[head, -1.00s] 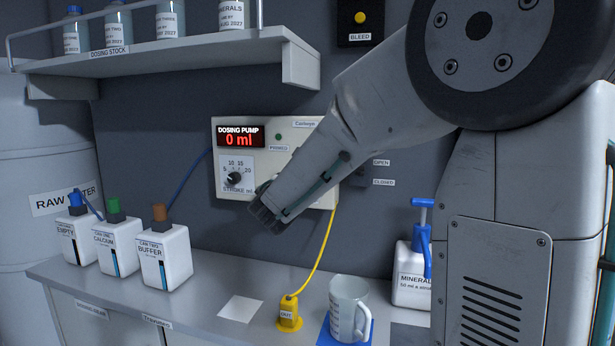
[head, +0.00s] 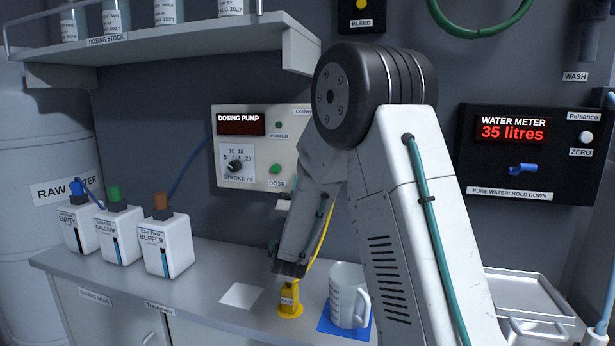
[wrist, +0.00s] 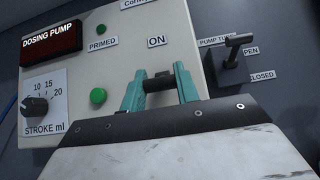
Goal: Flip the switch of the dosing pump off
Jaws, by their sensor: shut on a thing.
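The dosing pump (head: 223,178) is a cream wall panel with a dark display (head: 240,124) that shows no number. In the wrist view its display (wrist: 52,44) is also blank. The switch (wrist: 159,84) is a dark lever below an ON label (wrist: 157,41). My gripper (wrist: 160,78) has its two teal fingers shut on this lever, one at each side. What lies below the lever is hidden by my gripper. In the head view my arm covers the switch and the gripper's fingertips.
A pump tube valve (wrist: 234,62) with a dark handle sits close to the right of the pump. The stroke dial (wrist: 36,106) and green dose button (wrist: 98,96) are at left. A jug (head: 345,290) and yellow outlet (head: 290,297) stand on the bench below.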

